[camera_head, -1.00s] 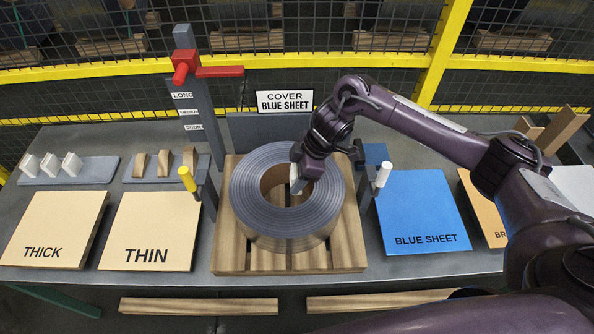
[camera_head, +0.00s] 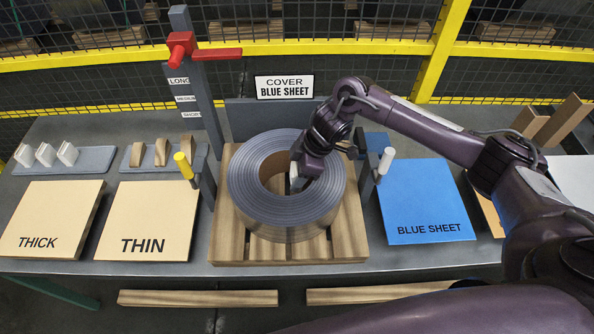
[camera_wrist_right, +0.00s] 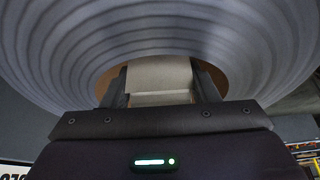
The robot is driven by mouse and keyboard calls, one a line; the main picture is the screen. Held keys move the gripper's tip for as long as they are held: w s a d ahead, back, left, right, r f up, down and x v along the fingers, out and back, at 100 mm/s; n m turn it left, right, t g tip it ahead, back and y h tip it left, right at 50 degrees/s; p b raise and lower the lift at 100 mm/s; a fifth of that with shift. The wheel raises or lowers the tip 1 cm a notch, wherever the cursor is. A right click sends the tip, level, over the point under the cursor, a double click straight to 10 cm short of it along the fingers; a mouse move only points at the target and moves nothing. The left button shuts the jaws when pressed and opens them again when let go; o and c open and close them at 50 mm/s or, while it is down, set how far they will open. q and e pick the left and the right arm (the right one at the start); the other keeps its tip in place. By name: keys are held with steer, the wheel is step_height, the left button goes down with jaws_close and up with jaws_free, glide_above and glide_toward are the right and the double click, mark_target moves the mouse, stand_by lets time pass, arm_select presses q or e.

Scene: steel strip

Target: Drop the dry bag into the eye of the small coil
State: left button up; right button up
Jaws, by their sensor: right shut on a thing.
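The small coil (camera_head: 245,190) is a grey steel strip wound in a ring, lying flat on a slatted wooden pallet (camera_head: 345,240). Its round eye shows a brown inner lining. My right gripper (camera_head: 297,182) reaches down at the right side of the eye. It is shut on the dry bag (camera_head: 295,177), a small pale packet partly hidden by the gripper. In the right wrist view the dry bag (camera_wrist_right: 160,75) sits between the two fingers, in front of the eye, with the coil's ridged face (camera_wrist_right: 80,50) around it. My left gripper is not in view.
A yellow-tipped post (camera_head: 183,165) and a white-tipped post (camera_head: 386,160) flank the pallet. A grey post with a red arm (camera_head: 205,52) stands behind left. THICK (camera_head: 50,215), THIN (camera_head: 150,215) and BLUE SHEET (camera_head: 425,200) panels lie on the table. A COVER BLUE SHEET sign (camera_head: 284,87) stands behind.

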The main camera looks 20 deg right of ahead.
steer(key=o, duration=1)
steer(key=shift+o, duration=0.2)
steer(key=b+v, duration=0.1)
steer(key=v, duration=0.6)
steer(key=shift+r+b, duration=0.35)
steer(key=shift+b, duration=0.05)
steer(key=shift+s+d+f, duration=0.1)
steer(key=shift+s, duration=0.05)
